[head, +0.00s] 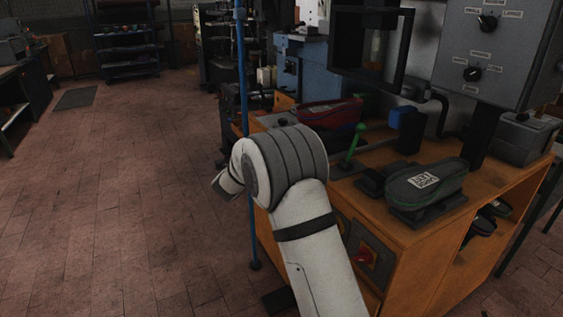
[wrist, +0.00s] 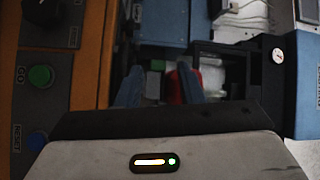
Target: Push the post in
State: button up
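I cannot tell for certain which part is the post. In the head view, a green-knobbed lever (head: 356,143) stands tilted on the orange bench (head: 400,236), right of my arm. A grey padded form with a white label (head: 426,187) sits near the bench's front right. A red and dark padded form (head: 331,114) sits farther back. My gripper's fingers are hidden behind my arm in the head view. In the wrist view, my gripper (wrist: 159,88) shows two bluish fingers apart, with nothing clearly held between them. A red patch shows beside the right finger.
A thin blue vertical pole (head: 241,70) stands left of the bench, close to my arm. A grey control box with knobs (head: 497,45) hangs above the bench. In the wrist view, a panel has a green button (wrist: 40,76). The brick floor (head: 110,200) at left is clear.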

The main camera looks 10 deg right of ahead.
notch_tip(320, 180, down, 6)
jog(key=s+m+g+h+b, duration=0.1)
jog(key=m+g+h, duration=0.1)
jog(key=m+h, duration=0.3)
jog(key=x, duration=0.8)
jog(key=shift+s, duration=0.15)
jog(key=shift+d, duration=0.15)
jog(key=shift+c, duration=0.2)
grip_shut()
